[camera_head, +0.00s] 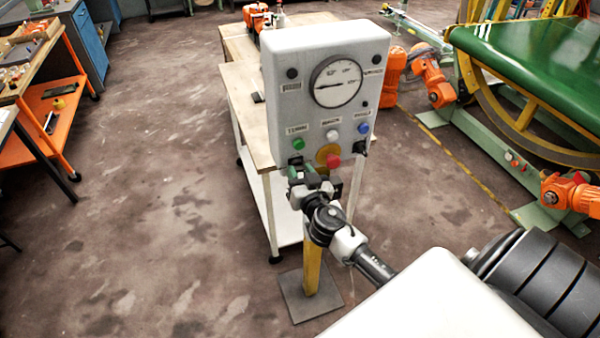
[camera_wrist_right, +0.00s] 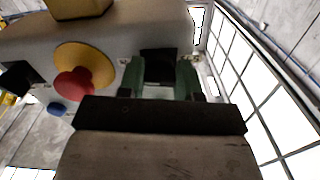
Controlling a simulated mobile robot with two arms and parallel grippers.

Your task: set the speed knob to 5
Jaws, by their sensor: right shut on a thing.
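The control box (camera_head: 277,108) is a pale grey panel on a yellow post. The speed knob (camera_head: 295,161) is black and sits at the panel's lower left, largely hidden by my gripper; it also shows in the right wrist view (camera_wrist_right: 159,64). My right gripper (camera_head: 310,174) has its green fingers on either side of the knob and is shut on it. In the right wrist view the gripper (camera_wrist_right: 160,76) faces the panel straight on. The knob's scale and pointer cannot be read. My left gripper is not in view.
A red button (camera_head: 333,160) on a yellow disc (camera_head: 322,152) sits just right of the gripper. A black switch (camera_head: 361,147) is at the lower right. Green (camera_head: 298,144), white (camera_head: 332,135) and blue (camera_head: 363,128) buttons and a round gauge (camera_head: 337,82) are above. A wooden-topped table (camera_head: 246,105) stands behind.

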